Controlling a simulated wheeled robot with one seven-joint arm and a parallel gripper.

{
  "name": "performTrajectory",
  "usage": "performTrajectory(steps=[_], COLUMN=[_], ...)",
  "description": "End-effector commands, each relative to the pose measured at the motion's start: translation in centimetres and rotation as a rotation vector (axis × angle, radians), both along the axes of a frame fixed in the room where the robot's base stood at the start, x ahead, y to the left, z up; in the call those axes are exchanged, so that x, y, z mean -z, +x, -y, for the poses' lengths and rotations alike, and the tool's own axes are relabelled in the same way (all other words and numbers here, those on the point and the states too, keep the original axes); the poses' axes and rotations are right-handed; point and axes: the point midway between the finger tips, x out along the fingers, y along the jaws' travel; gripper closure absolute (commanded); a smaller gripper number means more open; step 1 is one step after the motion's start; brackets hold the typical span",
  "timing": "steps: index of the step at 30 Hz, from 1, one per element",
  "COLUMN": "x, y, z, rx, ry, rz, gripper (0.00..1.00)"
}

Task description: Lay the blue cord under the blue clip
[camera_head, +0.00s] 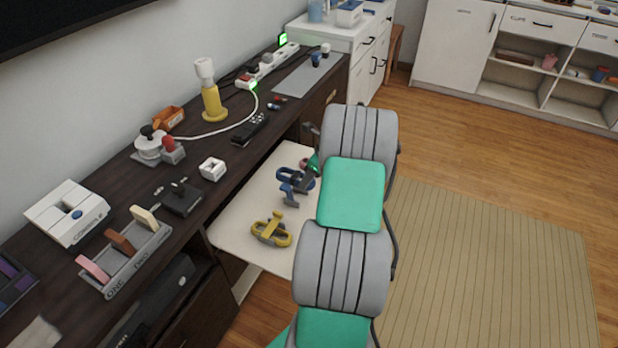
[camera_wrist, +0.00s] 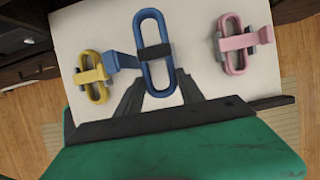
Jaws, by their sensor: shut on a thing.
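The blue cord (camera_wrist: 148,76) is a long coiled loop with a dark band around its middle, over a pale board (camera_wrist: 205,75). My gripper (camera_wrist: 160,86) is shut on its near end, one dark finger on each side. The blue clip (camera_wrist: 124,61) is an angled piece just left of the cord, its arm reaching the cord's left edge. I see no clear overlap; whether the cord is raised cannot be told. In the head view the blue cord (camera_head: 285,173) and blue clip (camera_head: 290,197) show small beside my arm, which partly hides them.
A yellow loop and clip (camera_wrist: 92,76) lie left on the board, a pink loop and clip (camera_wrist: 238,41) right. The board (camera_head: 240,205) juts from a dark desk (camera_head: 120,190) holding a white cable, power strip and small items.

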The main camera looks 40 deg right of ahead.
Motion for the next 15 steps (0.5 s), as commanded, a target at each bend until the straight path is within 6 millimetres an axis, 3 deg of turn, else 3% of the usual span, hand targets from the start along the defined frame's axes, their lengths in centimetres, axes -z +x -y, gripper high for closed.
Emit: performTrajectory(steps=[6, 15], x=[-0.4, 3.0], y=[0.0, 0.0], z=[0.0, 0.0], rx=[-0.001, -0.002], ry=[0.006, 0.005], rz=[0.008, 0.009], gripper=[0.96, 0.96])
